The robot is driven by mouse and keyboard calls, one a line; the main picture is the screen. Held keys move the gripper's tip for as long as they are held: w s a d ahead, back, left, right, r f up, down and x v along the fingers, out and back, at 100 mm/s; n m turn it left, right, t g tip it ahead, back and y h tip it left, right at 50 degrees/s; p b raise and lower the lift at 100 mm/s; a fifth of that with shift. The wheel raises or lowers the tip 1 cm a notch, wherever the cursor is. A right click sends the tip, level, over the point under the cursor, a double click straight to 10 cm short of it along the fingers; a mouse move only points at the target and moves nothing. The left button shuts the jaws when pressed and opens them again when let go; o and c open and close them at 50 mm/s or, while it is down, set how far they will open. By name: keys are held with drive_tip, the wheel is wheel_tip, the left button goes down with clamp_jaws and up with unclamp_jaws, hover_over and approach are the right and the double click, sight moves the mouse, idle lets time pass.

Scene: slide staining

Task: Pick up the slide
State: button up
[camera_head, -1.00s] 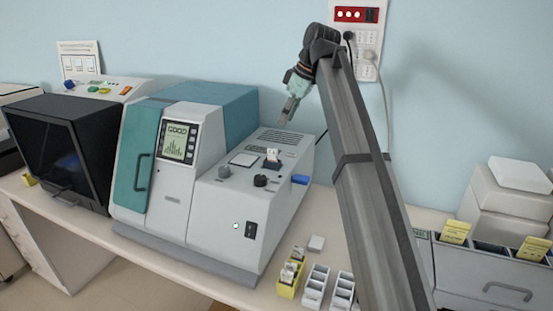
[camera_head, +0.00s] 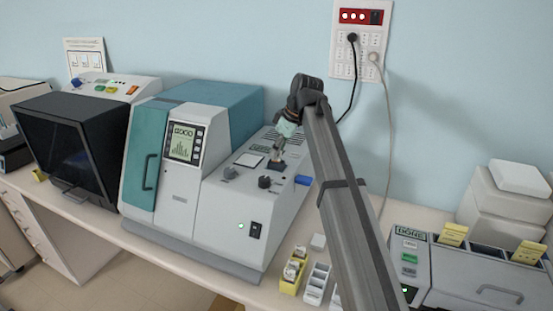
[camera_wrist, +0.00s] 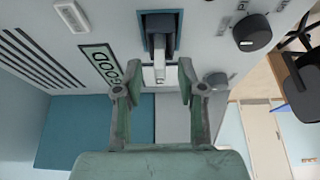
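The slide (camera_wrist: 160,66) is a small pale strip seated in a dark holder (camera_wrist: 160,25) on top of the grey-and-teal machine. In the wrist view the open fingers of my gripper (camera_wrist: 159,72) are on either side of the slide, with a gap visible on both sides.
The machine (camera_head: 235,205) has knobs (camera_head: 264,182) beside the holder and a lit screen (camera_head: 183,143). Small slide racks (camera_head: 316,283) stand on the bench in front. A socket panel with cables (camera_head: 358,60) is on the wall behind.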

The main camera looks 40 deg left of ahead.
drive_tip(key=shift+s+a+f, duration=0.1)
drive_tip(key=shift+a+f, duration=0.1)
drive_tip(key=shift+f, duration=0.2)
clamp_jaws()
drive_tip(key=shift+r, duration=0.1)
